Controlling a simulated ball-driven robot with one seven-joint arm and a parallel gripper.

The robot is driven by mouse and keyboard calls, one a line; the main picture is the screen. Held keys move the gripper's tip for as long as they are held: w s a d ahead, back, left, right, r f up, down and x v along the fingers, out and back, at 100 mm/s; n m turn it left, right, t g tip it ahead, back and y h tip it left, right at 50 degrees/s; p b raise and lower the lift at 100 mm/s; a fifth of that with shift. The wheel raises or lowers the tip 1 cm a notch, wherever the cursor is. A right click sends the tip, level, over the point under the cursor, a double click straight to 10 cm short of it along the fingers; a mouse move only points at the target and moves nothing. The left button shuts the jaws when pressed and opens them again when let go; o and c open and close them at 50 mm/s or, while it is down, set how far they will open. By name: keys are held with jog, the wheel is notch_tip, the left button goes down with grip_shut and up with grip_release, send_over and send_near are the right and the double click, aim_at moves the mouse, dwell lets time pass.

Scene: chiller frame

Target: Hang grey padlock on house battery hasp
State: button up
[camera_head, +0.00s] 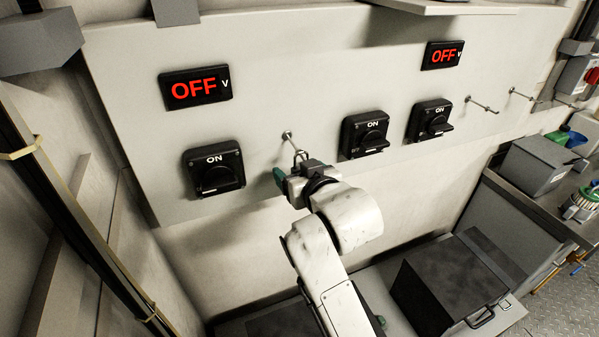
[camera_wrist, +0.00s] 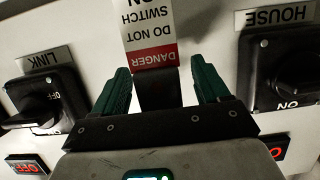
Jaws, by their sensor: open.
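The house switch (camera_head: 213,169) is the black left one on the panel. In the wrist view, which is upside down, the HOUSE label (camera_wrist: 276,16) sits by that switch (camera_wrist: 290,72) at right. I cannot make out its hasp. My gripper (camera_head: 296,176) is open at a wall peg (camera_head: 288,135) between the house and link switches. A metal shackle (camera_head: 300,155) shows at the peg. In the wrist view a dark block (camera_wrist: 160,90), perhaps the padlock body, lies between the open green fingers (camera_wrist: 161,86). A red-and-white danger tag (camera_wrist: 150,30) is beyond it.
The link switch (camera_head: 364,134) and another black switch (camera_head: 429,120) are right of my gripper. Two bare-looking pegs (camera_head: 482,105) (camera_head: 521,95) stick out further right. Two displays read OFF (camera_head: 195,88) (camera_head: 443,55). A dark box (camera_head: 450,285) stands below.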

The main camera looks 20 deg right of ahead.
jog(key=b+v, duration=0.2)
jog(key=v, duration=0.9)
jog(key=s+d+f+g, duration=0.25)
jog(key=s+f, duration=0.25)
jog(key=f, duration=0.4)
jog(key=s+d+f+g, duration=0.2)
jog(key=s+f+g, duration=0.2)
jog(key=f, duration=0.5)
jog(key=s+d+f+g, duration=0.1)
jog(key=s+f+g, duration=0.2)
jog(key=s+f, duration=0.3)
jog(key=s+d+f+g, duration=0.2)
jog(key=s+f+g, duration=0.2)
jog(key=s, duration=1)
notch_tip(320, 180, down, 4)
jog(key=shift+d+r+m, duration=0.15)
jog(key=shift+r+m, duration=0.1)
jog(key=shift+m, duration=0.05)
jog(key=shift+s, duration=0.1)
